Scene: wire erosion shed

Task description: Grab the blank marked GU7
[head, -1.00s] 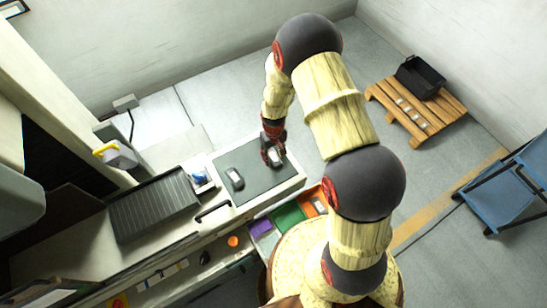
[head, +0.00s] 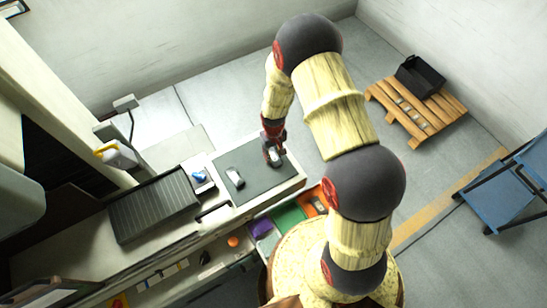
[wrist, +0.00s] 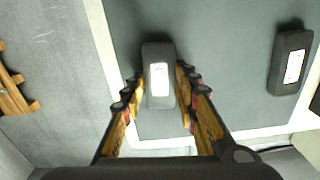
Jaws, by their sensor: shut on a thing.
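In the wrist view a dark grey block with a white label (wrist: 158,75) sits between the two fingers of my gripper (wrist: 157,98). The fingers are shut on its sides. The label's writing is too small to read. In the head view my gripper (head: 273,152) is over the right part of a dark mat (head: 250,192), with the held block (head: 275,158) partly hidden under it. A second similar block with a white label (head: 235,177) lies on the mat to the left; it also shows at the right in the wrist view (wrist: 290,62). Its marking is unreadable too.
A ribbed dark tray (head: 153,206) and a small holder with a blue item (head: 200,177) stand left of the mat. Coloured bins (head: 288,218) line the bench front. A wooden pallet (head: 418,108) with a black crate (head: 420,76) stands on the floor at right.

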